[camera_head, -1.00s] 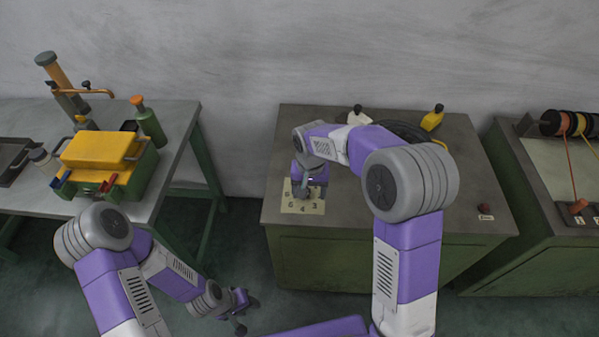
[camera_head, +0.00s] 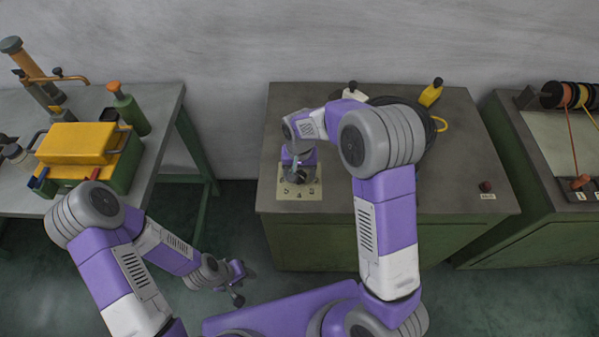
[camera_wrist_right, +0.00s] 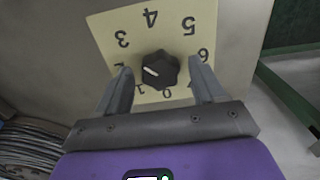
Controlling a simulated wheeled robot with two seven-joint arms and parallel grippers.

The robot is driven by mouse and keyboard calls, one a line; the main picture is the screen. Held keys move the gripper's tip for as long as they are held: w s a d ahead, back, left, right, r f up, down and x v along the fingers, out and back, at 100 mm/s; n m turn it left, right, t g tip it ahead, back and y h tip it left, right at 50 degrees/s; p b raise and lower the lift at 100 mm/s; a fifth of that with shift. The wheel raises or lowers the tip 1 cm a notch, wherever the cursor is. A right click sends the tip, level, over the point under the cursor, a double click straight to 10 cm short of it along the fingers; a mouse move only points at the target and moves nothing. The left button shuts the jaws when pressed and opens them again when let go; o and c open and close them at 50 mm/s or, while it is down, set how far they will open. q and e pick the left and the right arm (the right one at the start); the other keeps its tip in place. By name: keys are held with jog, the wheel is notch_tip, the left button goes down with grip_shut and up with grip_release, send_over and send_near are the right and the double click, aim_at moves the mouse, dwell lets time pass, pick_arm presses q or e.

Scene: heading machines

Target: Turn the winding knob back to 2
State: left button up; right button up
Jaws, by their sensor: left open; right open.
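The winding knob (camera_wrist_right: 166,73) is black and lobed, with a white pointer line. It sits on a cream number plate (camera_wrist_right: 105,22), which also shows in the head view (camera_head: 312,193). In the right wrist view the pointer aims left and slightly up, toward the 2, which a finger partly covers. My right gripper (camera_wrist_right: 160,66) is open, its fingers on either side of the knob with gaps visible. In the head view my right gripper (camera_head: 299,174) is over the plate and hides the knob. My left gripper (camera_head: 237,284) is open and empty, low over the floor.
The plate lies on a green cabinet (camera_head: 450,170) with a dark red button (camera_head: 486,186), a yellow bottle (camera_head: 430,93) and a black coil behind my right arm. A left bench (camera_head: 165,105) holds a yellow-topped green box (camera_head: 80,140). A spool machine (camera_head: 560,150) stands right.

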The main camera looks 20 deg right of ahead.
jog(key=c, duration=1.1)
jog(key=shift+o, duration=0.2)
jog(key=shift+n, duration=0.4)
jog(key=n, duration=0.3)
jog(key=shift+n+p, duration=0.7)
jog(key=shift+n, duration=1.7)
jog(key=o, duration=1.1)
jog(key=shift+c, duration=0.2)
